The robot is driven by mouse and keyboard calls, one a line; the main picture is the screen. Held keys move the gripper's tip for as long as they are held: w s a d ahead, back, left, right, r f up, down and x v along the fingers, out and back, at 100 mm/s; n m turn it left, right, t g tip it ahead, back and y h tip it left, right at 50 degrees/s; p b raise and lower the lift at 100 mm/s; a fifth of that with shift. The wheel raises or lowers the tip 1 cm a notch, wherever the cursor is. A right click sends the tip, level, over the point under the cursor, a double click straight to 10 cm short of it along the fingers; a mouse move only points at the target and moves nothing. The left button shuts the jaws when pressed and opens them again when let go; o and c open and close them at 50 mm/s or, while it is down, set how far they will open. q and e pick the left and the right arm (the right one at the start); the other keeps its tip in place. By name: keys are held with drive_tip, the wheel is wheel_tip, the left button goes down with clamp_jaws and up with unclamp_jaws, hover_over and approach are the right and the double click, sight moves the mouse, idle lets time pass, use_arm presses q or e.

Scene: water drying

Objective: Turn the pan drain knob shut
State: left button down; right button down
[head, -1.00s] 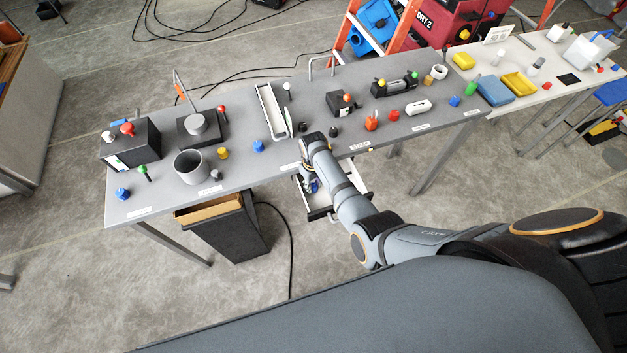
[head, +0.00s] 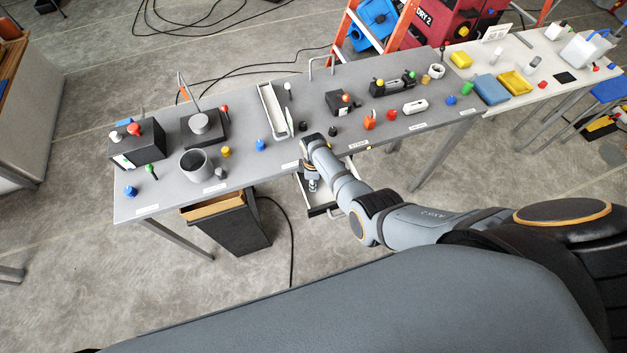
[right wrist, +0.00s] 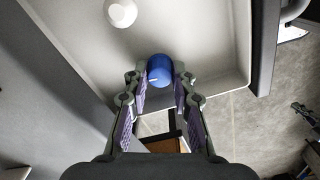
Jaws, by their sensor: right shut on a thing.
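The blue drain knob (right wrist: 160,70) with a white mark line sits in the white pan (right wrist: 215,45) in the right wrist view. My right gripper (right wrist: 160,72) is shut on it, with one finger on each side. In the head view my right gripper (head: 312,186) points down over the pan (head: 322,210), below the front edge of the grey table; the knob is hidden there. My left gripper is not in view.
A white round piece (right wrist: 120,12) stands in the pan. The grey table (head: 250,180) above holds several small parts and fixtures. A dark bin (head: 232,225) stands left of the pan under the table. A white table (head: 545,65) is at right.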

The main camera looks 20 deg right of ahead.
drive_tip(key=shift+n, duration=0.9)
drive_tip(key=c, duration=1.4)
unclamp_jaws()
drive_tip(key=shift+r, duration=0.4)
wheel_tip(320, 180, up, 11)
drive_tip(key=shift+a+r, duration=0.1)
